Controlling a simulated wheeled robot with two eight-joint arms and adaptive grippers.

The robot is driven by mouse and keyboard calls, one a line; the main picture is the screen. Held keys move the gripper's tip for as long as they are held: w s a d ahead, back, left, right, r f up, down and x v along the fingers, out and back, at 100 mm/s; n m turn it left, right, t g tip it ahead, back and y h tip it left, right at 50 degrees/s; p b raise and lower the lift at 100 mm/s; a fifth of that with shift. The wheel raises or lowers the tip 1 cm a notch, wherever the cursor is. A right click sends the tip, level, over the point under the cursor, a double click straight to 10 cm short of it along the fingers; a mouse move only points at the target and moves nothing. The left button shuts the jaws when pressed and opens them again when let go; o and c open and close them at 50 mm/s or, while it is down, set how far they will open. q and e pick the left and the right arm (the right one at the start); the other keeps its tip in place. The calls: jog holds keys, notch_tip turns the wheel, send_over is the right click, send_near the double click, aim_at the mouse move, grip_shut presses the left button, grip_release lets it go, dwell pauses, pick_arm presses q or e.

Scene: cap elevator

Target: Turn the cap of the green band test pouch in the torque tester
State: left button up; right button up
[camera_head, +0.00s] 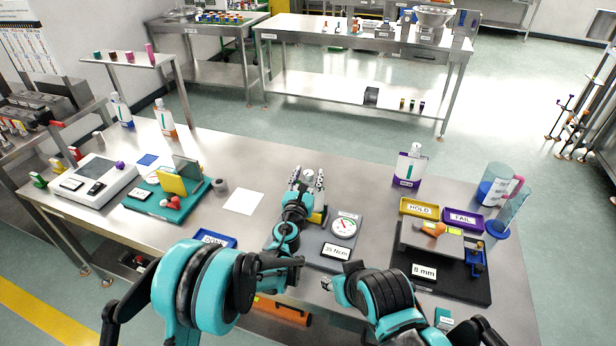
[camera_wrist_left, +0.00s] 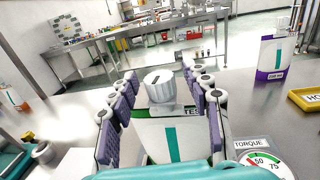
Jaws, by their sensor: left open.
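In the left wrist view the green band pouch (camera_wrist_left: 153,137) stands upright with its ribbed white cap (camera_wrist_left: 159,86) on top. In the head view my gripper and wrist hide it. The torque tester (camera_head: 344,225) has a round dial and a 35 N·cm label; its dial also shows in the left wrist view (camera_wrist_left: 264,165). My left gripper (camera_head: 308,173) is open. In the left wrist view its two fingers (camera_wrist_left: 160,74) lie on either side of the cap, with visible gaps.
A purple-band pouch (camera_head: 410,166), a yellow HOLD tray (camera_head: 418,208) and a purple FAIL tray (camera_head: 461,220) stand to the right. An 8 mm fixture (camera_head: 470,285) is in front of them. A teal fixture (camera_head: 140,205) stands left. Bare table lies behind my gripper.

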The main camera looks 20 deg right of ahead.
pick_arm(q)
jog(key=shift+w+d, duration=0.1)
jog(key=shift+w, duration=0.15)
jog(key=shift+c, duration=0.4)
grip_shut()
jog(key=shift+m+g+h, duration=0.3)
jog(key=shift+m+h, duration=0.1)
jog(key=shift+h, duration=0.2)
jog(key=m+g+h+b, duration=0.1)
jog(key=m+g+h, duration=0.1)
jog(key=h, duration=0.1)
jog(key=shift+w+m, duration=0.1)
jog(key=shift+m, duration=0.2)
jog(key=shift+m+g+h, duration=1.9)
jog(key=shift+m+g, duration=0.1)
jog(key=shift+g, duration=1.1)
